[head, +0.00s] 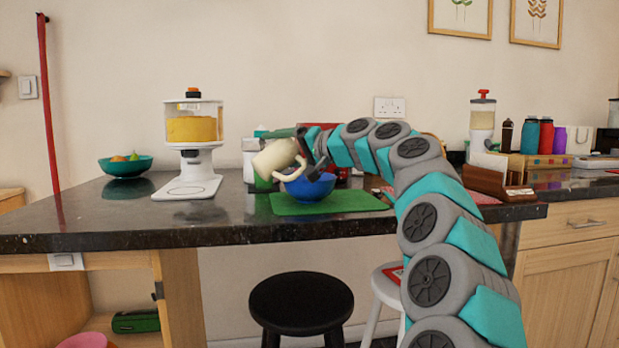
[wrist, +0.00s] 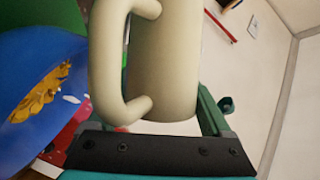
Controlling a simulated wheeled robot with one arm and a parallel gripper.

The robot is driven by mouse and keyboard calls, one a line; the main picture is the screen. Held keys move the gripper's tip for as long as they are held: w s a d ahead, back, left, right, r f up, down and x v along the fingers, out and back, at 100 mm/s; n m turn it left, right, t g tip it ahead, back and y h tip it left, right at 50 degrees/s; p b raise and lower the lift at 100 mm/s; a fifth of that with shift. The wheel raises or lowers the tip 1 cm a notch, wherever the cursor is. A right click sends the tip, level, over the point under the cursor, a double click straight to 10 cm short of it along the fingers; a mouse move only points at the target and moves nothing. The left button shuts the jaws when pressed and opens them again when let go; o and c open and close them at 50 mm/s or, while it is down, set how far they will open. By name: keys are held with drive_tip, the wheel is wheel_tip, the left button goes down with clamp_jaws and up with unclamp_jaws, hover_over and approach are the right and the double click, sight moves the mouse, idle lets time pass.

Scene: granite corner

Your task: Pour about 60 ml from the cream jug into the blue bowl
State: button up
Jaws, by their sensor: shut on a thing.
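The cream jug (head: 273,158) is tilted in the head view, above and to the left of the blue bowl. My gripper (head: 303,158) is shut on the jug and holds it off the counter. In the wrist view the cream jug (wrist: 165,65) fills the middle, with its handle toward the left. The blue bowl (head: 309,188) stands on a green mat (head: 330,203). The blue bowl (wrist: 40,60) is at the left in the wrist view, with something yellow showing in it. No stream of liquid can be made out, and the jug's inside is hidden.
A white dispenser with yellow contents (head: 194,135) stands left of the mat. A teal fruit bowl (head: 125,166) is at the far left. A wooden holder (head: 497,182) and several bottles stand to the right. Two stools, one black (head: 300,302), stand below the dark counter (head: 100,222).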

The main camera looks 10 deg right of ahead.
drive_tip(key=shift+d+r+m+t+y+p, duration=0.2)
drive_tip(key=shift+r+m+t+y+p, duration=0.25)
drive_tip(key=shift+m, duration=0.45)
idle(1.6)
drive_tip(key=shift+f, duration=0.15)
drive_tip(key=shift+a+f+n+g+h+b, duration=0.1)
drive_tip(key=shift+f+n+g+h+b, duration=0.4)
drive_tip(key=shift+n+b, duration=0.4)
drive_tip(key=shift+a+r+n+h+p, duration=0.25)
drive_tip(key=shift+r+n+h+p, duration=0.3)
drive_tip(key=shift+n, duration=0.45)
drive_tip(key=shift+s+a+f+n+b, duration=0.15)
drive_tip(key=shift+f+n+b, duration=0.1)
drive_tip(key=shift+n+b, duration=0.25)
drive_tip(key=shift+a+f, duration=0.1)
drive_tip(key=shift+a, duration=0.05)
drive_tip(key=shift+s+a+n+h, duration=0.1)
drive_tip(key=shift+a+n+h, duration=0.1)
drive_tip(key=shift+n+h, duration=0.1)
